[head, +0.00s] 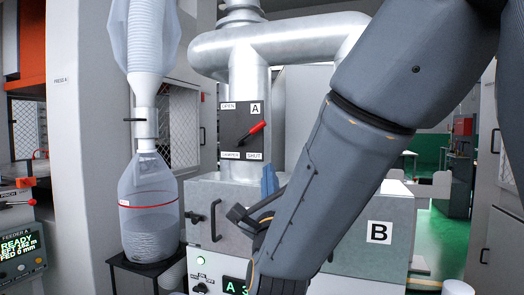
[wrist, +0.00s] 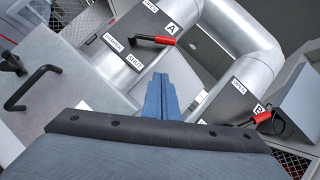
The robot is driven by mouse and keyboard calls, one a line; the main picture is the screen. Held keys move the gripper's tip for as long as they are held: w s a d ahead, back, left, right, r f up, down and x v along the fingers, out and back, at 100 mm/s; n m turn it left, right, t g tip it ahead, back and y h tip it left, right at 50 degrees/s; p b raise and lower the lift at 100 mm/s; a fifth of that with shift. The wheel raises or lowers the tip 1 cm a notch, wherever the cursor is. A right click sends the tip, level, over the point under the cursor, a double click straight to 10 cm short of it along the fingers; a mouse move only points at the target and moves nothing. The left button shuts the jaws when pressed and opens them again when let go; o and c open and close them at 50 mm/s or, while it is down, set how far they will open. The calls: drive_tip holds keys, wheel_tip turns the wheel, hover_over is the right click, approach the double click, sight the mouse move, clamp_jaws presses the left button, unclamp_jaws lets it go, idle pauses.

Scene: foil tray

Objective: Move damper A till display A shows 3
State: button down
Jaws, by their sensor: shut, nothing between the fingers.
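Damper A has a black lever with a red grip (head: 258,127) on a dark plate marked A, OPEN, DAMPER and SHUT. The lever tilts up to the right. In the wrist view its red grip (wrist: 166,41) lies beyond the fingertips, apart from them. Display A (head: 233,287) is at the bottom edge, green on black. It shows "A" and what looks like 3, partly cut by my arm. My gripper (head: 269,178) is below and right of the plate, its blue fingers shut and empty. They also show in the wrist view (wrist: 160,85).
A second red-gripped lever marked B (wrist: 262,117) is at right in the wrist view. Silver ducts (head: 270,45) run above the grey cabinet (head: 205,200). A clear collection bottle (head: 149,205) stands at left. A black handle (head: 214,220) projects from the cabinet front.

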drive_tip(key=p, duration=0.4)
approach(251, 133)
drive_tip(key=w+d, duration=0.4)
drive_tip(key=d, duration=0.1)
drive_tip(key=shift+w+a+r+p, duration=0.5)
drive_tip(key=shift+a+r, duration=0.1)
drive_tip(key=shift+r, duration=0.1)
drive_tip(key=shift+w+a+r+p, duration=0.4)
drive_tip(key=shift+w+a+r, duration=0.1)
drive_tip(key=shift+a+r, duration=0.15)
drive_tip(key=shift+r, duration=0.1)
